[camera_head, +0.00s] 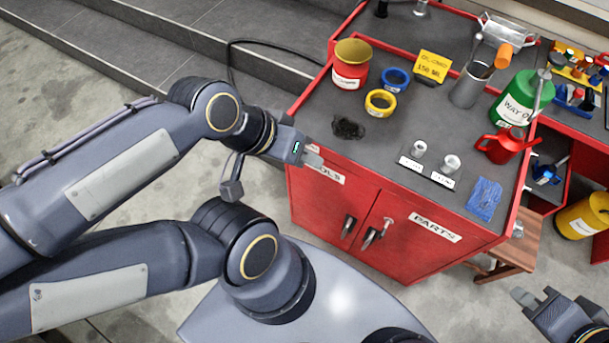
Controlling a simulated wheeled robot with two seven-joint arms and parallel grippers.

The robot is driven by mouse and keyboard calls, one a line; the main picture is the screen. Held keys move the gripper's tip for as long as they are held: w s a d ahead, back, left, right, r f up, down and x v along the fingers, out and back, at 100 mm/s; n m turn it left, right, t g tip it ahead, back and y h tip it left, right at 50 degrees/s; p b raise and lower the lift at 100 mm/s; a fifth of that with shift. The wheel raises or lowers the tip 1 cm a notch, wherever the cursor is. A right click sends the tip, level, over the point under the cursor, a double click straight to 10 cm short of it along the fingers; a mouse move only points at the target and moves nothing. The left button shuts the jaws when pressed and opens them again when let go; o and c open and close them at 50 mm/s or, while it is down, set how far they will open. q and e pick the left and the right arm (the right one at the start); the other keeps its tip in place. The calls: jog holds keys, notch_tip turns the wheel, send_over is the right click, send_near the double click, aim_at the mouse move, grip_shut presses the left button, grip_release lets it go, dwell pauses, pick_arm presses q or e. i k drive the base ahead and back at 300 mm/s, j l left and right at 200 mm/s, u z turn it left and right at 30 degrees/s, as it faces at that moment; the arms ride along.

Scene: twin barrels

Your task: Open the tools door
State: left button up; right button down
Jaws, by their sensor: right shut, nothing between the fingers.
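The red cabinet has two doors in front. The left, tools door (321,205) is closed, and its label (330,178) shows only "OLS", the rest being hidden behind my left gripper. A dark handle (348,227) sits near its right edge. The parts door (425,250) beside it is closed too, with a handle (370,238) near the seam. My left gripper (314,157) is by the cabinet's upper left front edge, above and left of the tools handle; its finger gap is unclear. My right gripper (522,297) is shut and empty at the lower right, away from the doors.
The cabinet top holds a red tin (350,70), tape rolls (381,103), a grey cup (470,87), a green bottle (520,100), a red oil can (503,145) and a blue cloth (485,198). A wooden stool (520,245) stands right. Open floor lies left of the cabinet.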

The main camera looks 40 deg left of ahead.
aim_at(333, 200)
jog(key=k+u, duration=0.35)
jog(key=k+j+u, duration=0.15)
jog(key=u, duration=0.2)
jog(key=k+l+u, duration=0.1)
jog(key=u, duration=0.25)
jog(key=k+l+u, duration=0.1)
jog(key=l+u, duration=0.15)
jog(key=u, duration=0.15)
jog(key=k+l+u, duration=0.1)
jog(key=u, duration=0.25)
